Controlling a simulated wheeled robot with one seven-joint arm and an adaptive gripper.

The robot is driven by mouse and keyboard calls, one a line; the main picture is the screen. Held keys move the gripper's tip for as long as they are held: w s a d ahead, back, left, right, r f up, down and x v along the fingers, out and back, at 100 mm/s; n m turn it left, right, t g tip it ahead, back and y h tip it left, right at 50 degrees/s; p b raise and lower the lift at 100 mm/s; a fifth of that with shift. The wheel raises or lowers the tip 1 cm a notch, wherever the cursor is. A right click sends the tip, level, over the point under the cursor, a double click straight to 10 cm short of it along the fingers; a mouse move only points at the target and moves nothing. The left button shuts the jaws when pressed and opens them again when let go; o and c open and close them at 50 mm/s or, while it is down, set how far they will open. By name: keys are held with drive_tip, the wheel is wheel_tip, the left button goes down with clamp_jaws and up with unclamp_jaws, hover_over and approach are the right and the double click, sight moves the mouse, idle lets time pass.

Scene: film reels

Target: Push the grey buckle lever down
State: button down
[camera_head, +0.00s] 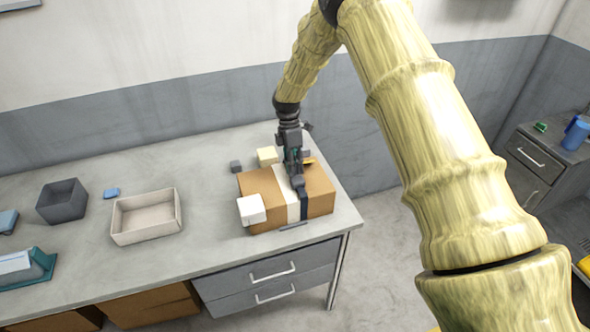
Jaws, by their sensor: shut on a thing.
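A brown cardboard box (261,187) sits near the right end of the grey table. A white band (292,208) and a dark strap (304,208) run down its front. My gripper (297,182) points down at the top of the box, over the bands. It is shut on a small dark grey piece at the dark strap, which looks like the grey buckle lever (301,190). My fingers hide most of the lever, so its exact angle cannot be told.
A cream block (267,156) and a small dark cube (236,167) stand behind. A beige tray (147,234) and a dark bin (62,202) stand left. The table between tray and box is clear.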

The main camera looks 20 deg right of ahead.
drive_tip(key=shift+w+f+g+b, duration=0.15)
drive_tip(key=shift+w+g+b, duration=0.15)
drive_tip(key=shift+g+b, duration=0.4)
drive_tip(key=shift+w+f+g+b, duration=0.15)
drive_tip(key=shift+w+g+b, duration=0.15)
drive_tip(key=shift+g+b, duration=0.4)
drive_tip(key=shift+g, duration=0.3)
drive_tip(key=c, duration=1.5)
unclamp_jaws()
drive_tip(key=shift+c, duration=0.2)
drive_tip(key=shift+s+r+p, duration=0.1)
drive_tip(key=shift+r+p, duration=0.15)
drive_tip(key=shift+p, duration=0.15)
